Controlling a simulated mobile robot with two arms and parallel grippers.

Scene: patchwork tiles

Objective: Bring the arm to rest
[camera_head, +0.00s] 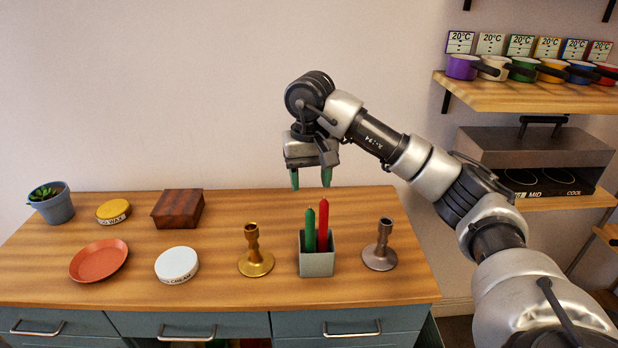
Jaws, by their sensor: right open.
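My right gripper (311,178) hangs above the back part of the wooden counter, its two green-tipped fingers pointing down and apart. It is open and nothing shows between the fingers. My right arm (420,165) reaches in from the lower right. Below and in front of the gripper, a grey square holder (317,263) stands on the counter with a green candle (310,231) and a red candle (323,225) upright in it. The gripper is apart from them. My left gripper does not show.
A brass candlestick (255,257) and a pewter candlestick (381,249) flank the holder. A white tin (177,265), red plate (98,261), yellow tin (113,211), wooden box (178,208) and potted plant (52,203) stand left. A shelf (530,95) with several pots is at upper right.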

